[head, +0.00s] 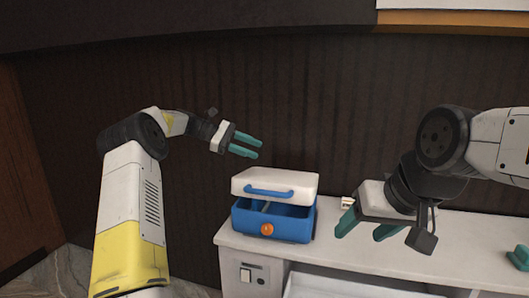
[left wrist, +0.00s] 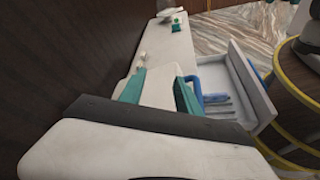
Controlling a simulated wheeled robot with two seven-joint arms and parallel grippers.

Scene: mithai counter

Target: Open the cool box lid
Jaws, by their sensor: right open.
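The cool box has a blue body (head: 290,228) with an orange round latch (head: 267,229) and stands on the white counter. Its white lid (head: 290,184), with a blue handle (head: 268,190), is partly raised, and the inside shows under its front edge. My left gripper (head: 259,150) is open and empty above the lid, apart from it. In the left wrist view the white lid (left wrist: 158,90) shows between its teal fingers, with the blue handle (left wrist: 197,88) to the right. My right gripper (head: 358,236) is open and empty, right of the box.
The white counter (head: 226,238) runs along the dark wall. A white open drawer or tray (head: 330,287) juts out below its front. A small white item (head: 347,202) stands right of the box, and a teal item (head: 518,258) is at the far right.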

